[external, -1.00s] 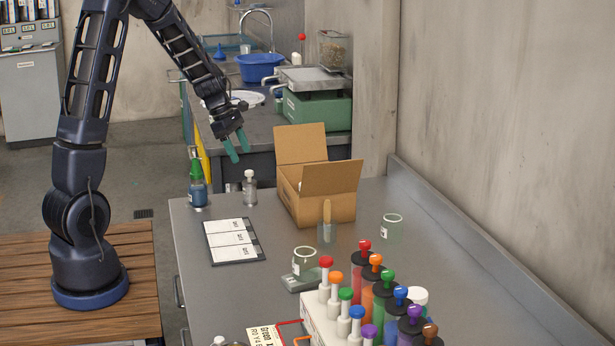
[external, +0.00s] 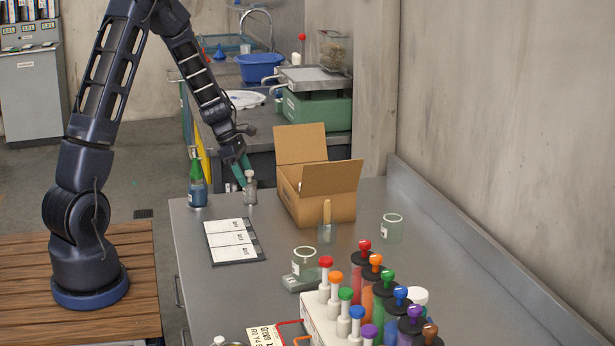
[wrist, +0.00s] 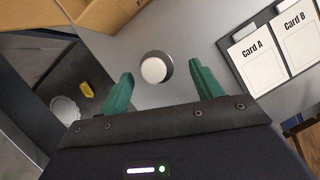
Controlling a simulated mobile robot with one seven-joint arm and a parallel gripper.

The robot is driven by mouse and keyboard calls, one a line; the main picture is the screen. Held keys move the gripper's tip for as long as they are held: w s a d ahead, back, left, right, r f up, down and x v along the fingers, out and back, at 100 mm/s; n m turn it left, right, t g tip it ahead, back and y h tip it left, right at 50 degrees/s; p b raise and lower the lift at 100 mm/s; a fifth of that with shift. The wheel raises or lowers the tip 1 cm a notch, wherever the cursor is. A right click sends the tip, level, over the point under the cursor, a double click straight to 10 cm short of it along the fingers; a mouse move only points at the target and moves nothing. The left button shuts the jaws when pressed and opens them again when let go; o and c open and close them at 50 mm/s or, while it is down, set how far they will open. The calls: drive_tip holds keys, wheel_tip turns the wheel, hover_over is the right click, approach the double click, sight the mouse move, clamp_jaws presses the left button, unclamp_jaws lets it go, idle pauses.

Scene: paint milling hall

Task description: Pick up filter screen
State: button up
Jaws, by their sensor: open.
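I cannot pick out a filter screen for certain in either view. My gripper (external: 241,172) is open, with green fingers, low over the far left part of the grey bench. It is right at a small clear bottle with a pale round top (external: 249,186). In the wrist view the bottle's white round top (wrist: 154,70) shows ahead of the gap between the two open fingers (wrist: 165,88). No grip on the bottle shows. A pale round disc (external: 243,99) lies on the rear counter.
An open cardboard box (external: 322,203) stands right of my gripper. A green-topped blue bottle (external: 197,185) stands left.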

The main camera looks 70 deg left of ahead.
sight(248, 181)
drive_tip(key=x, duration=0.4)
drive_tip(key=shift+w+a+f, duration=0.1)
drive_tip(key=shift+a+f, duration=0.05)
drive_tip(key=shift+a, duration=0.05)
drive_tip(key=shift+c, duration=0.5)
drive_tip(key=c, duration=1.1)
